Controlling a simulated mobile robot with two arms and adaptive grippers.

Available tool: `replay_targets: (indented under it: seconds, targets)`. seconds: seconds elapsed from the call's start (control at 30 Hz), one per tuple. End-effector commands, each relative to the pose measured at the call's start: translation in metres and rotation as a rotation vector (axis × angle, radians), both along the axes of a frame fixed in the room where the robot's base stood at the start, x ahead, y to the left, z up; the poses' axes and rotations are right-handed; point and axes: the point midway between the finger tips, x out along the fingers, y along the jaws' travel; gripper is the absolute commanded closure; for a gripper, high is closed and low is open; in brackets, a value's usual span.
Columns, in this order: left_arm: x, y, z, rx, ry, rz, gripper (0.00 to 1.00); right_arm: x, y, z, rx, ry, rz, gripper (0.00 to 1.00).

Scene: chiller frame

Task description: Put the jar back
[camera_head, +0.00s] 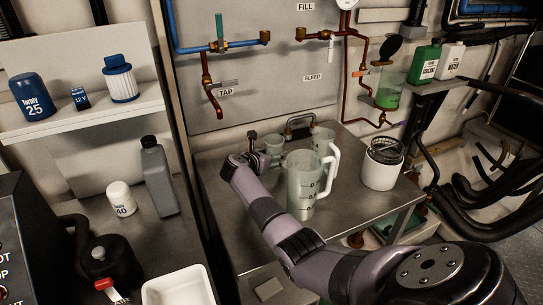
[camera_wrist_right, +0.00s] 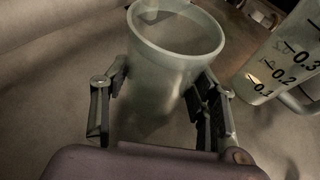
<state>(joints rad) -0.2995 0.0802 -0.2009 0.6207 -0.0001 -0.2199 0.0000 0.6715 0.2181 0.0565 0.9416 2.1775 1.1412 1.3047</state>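A small, clear, tapered jar (camera_head: 274,146) stands on the steel bench at the back left, behind the measuring jug. My right gripper (camera_head: 249,162) reaches it low from the left front. In the right wrist view the same open-topped jar (camera_wrist_right: 170,60) is between the two fingers of my right gripper (camera_wrist_right: 160,85), one finger on each side. The fingers are close to its walls; I cannot tell whether both press on it. The jar looks upright and empty. My left gripper is not in view.
A measuring jug (camera_head: 305,185) stands right of the jar; its scale shows in the wrist view (camera_wrist_right: 285,70). Another clear vessel (camera_head: 323,140) stands behind it. A white canister (camera_head: 382,165) stands on the bench's right. Copper pipes (camera_head: 208,85) hang above. A white tray (camera_head: 180,288) is front left.

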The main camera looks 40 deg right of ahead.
Motion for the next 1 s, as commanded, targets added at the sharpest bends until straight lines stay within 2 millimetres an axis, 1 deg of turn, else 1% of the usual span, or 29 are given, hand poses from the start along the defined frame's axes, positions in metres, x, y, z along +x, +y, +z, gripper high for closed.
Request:
replay_targets:
  seconds: [0.03,0.2,0.27,0.53,0.67,0.77,0.87,1.0]
  targets:
    - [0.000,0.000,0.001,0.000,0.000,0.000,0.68,0.000,0.000,0.000,0.000,0.000,0.000,0.41]
    - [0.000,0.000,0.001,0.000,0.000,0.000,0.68,0.000,0.000,0.000,0.000,0.001,0.000,0.30]
    - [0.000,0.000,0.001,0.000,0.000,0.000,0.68,0.000,0.000,0.001,0.000,0.001,0.000,0.27]
    - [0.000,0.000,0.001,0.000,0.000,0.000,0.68,0.000,0.000,0.001,0.000,0.001,0.000,0.27]
    - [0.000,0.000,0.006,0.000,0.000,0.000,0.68,0.000,0.001,0.005,0.000,0.001,0.001,0.27]
    - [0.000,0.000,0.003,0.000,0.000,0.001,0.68,-0.002,0.013,0.007,0.002,-0.002,0.004,0.27]
    - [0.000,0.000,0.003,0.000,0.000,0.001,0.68,-0.008,0.026,0.012,0.004,-0.003,0.003,0.27]
    - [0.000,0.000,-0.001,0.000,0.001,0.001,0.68,-0.016,0.052,0.023,0.004,-0.004,0.003,0.27]
